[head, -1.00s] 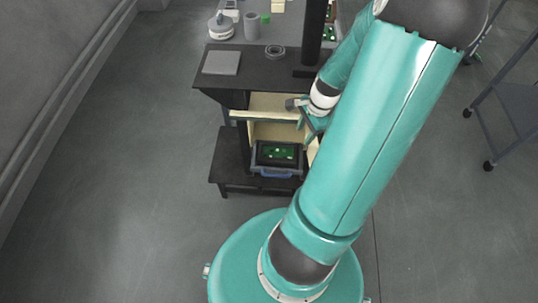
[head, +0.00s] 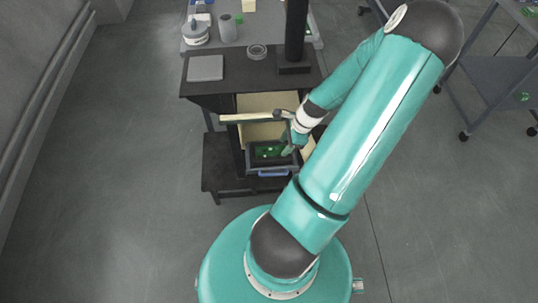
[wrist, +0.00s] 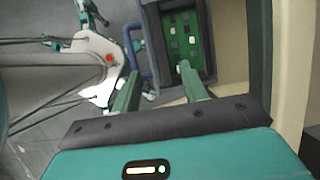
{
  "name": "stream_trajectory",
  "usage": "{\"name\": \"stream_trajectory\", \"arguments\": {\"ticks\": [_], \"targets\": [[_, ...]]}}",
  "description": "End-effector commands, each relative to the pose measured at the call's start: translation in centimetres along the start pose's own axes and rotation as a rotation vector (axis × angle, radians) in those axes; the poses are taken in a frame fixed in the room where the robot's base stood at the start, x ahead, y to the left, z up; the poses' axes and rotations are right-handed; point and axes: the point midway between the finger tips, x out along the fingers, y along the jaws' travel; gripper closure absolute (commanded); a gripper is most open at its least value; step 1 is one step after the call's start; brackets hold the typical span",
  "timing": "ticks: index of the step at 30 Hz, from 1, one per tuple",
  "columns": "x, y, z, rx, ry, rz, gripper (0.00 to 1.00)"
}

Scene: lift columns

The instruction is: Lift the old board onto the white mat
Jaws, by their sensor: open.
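The green board (head: 268,151) lies in a dark tray (head: 284,172) with a blue handle, low inside the open cream-coloured cabinet. The board also shows in the wrist view (wrist: 180,38), ahead of the fingers. My gripper (head: 289,145) is just above the tray, at its right side, and partly covers the board. In the wrist view my gripper (wrist: 157,80) has its two green fingers apart with nothing between them. The right finger appears near the board's lower edge; contact cannot be told. A flat light grey square (head: 205,68), possibly the mat, lies on the dark bench top.
A pale horizontal panel (head: 258,119) stands out above the tray, close to my gripper. A black column (head: 296,30) rises from the bench, and a grey ring (head: 257,51) lies beside it. A grey cart (head: 490,80) stands right; the left floor is clear.

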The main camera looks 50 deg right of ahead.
Motion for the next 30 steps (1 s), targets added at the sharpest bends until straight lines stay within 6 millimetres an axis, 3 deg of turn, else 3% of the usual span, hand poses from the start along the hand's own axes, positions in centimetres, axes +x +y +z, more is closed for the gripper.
{"name": "stream_trajectory", "arguments": {"ticks": [6, 14, 21, 30], "targets": [[3.8, 0.0, 0.0, -0.001, -0.002, 0.003, 0.56], [5.8, -0.1, 0.3, -0.004, -0.001, 0.003, 0.56], [9.3, -0.3, 0.7, -0.003, -0.001, 0.004, 0.56], [10.0, -0.3, 0.7, -0.003, 0.001, 0.000, 0.56]]}}
